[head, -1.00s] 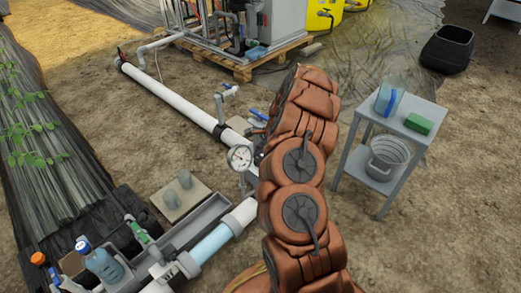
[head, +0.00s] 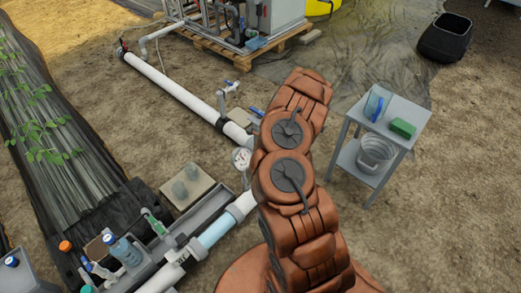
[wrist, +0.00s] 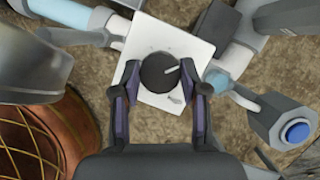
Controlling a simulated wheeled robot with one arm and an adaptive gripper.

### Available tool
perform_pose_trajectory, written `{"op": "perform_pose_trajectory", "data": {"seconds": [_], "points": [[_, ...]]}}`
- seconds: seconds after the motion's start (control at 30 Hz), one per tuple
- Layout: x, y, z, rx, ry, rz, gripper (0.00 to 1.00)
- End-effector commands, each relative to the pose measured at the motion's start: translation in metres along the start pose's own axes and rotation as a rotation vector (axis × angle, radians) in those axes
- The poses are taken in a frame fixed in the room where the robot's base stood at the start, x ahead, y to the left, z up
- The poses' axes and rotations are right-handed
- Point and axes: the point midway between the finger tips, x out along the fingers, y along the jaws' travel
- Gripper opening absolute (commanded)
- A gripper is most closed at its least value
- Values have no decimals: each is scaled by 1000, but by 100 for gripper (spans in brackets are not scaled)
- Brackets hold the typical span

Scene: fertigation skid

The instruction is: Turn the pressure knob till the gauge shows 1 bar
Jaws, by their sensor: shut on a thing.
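The pressure knob (wrist: 159,73) is a dark round knob with a light pointer line, set on a white square plate (wrist: 176,39) in the wrist view. The line points to the right and slightly up. My gripper (wrist: 166,78) has a finger on each side of the knob and is shut on it. The gauge (head: 241,158) is a round white dial on the pipe in the head view, just left of my arm. Its needle is too small to read. My arm hides the knob and gripper in the head view.
A white pipe (head: 172,87) runs back to a skid on a wooden pallet (head: 222,42). A grey side table (head: 407,110) stands right of my arm. Bottles (head: 125,251) stand in a grey tray at lower left. A blue-capped fitting (wrist: 290,130) lies right of the knob.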

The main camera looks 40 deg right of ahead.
Motion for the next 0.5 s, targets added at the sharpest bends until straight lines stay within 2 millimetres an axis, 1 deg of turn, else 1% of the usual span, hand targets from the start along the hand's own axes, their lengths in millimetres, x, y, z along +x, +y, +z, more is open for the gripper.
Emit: {"op": "perform_pose_trajectory", "data": {"seconds": [0.03, 0.3, 0.5], "points": [[-5, 0, 2, 41, 2, -18, 9], [-1, 3, 1, 247, 0, -100, 9], [0, 2, 2, 354, 0, -147, 9]]}}
